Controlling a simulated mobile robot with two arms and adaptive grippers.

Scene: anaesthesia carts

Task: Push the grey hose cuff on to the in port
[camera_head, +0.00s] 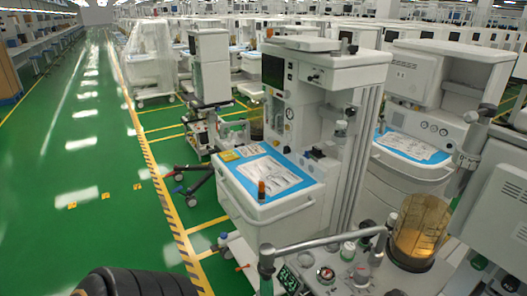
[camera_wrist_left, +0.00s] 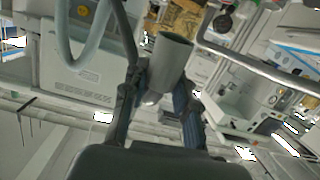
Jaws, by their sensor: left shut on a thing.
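My left gripper (camera_wrist_left: 160,88) shows in the left wrist view, its two dark fingers closed around a grey cuff (camera_wrist_left: 171,55). The cuff is a short tube with its open end tilted up and slightly right in that picture. In the head view only a black part of my own arm shows at the bottom left; the cuff and fingertips are out of that view. Small fittings (camera_head: 348,250) stand on the cart's lower front ledge beside the amber canister, but I cannot tell which is the in port. My right gripper is in neither view.
A grey metal bar (camera_head: 325,241) crosses above the ledge. An amber canister (camera_head: 419,232) stands right of it. The cart's worktop (camera_head: 268,172) holds a sheet and a small brown bottle (camera_head: 261,190). Green floor (camera_head: 95,200) is clear at left.

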